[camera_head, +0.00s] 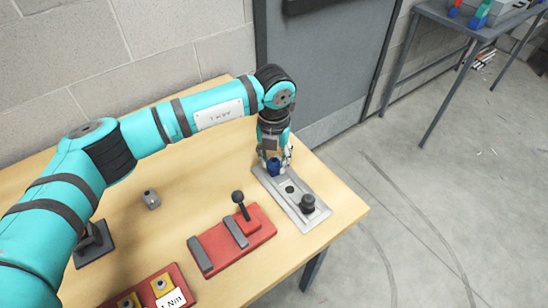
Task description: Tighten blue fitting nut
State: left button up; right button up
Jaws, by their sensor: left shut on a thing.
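The blue fitting nut (274,167) sits at the far left end of a grey metal plate (314,219) on the wooden table. My left gripper (275,163) points down over that end of the plate and is shut on the blue nut, with a finger on each side of it. The fingers partly cover the nut, and its thread cannot be seen. My right gripper is not in view.
A black knob (308,203) stands at the plate's near end. A red fixture with a black lever (240,205) lies left of it. A small grey part (151,199) and another red fixture (150,291) are further left. A grey door (325,60) is behind the table.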

aim_at(274, 160)
pick_arm(q)
grip_shut()
jog(key=m+b, duration=0.1)
jog(key=b, duration=0.1)
jog(key=m+b, duration=0.1)
jog(key=b, duration=0.1)
jog(key=shift+f+m, duration=0.3)
jog(key=shift+r+m+b, duration=0.2)
jog(key=shift+m+b, duration=0.2)
jog(key=shift+r, duration=0.1)
jog(key=o, duration=0.8)
grip_release()
notch_tip(274, 160, up, 12)
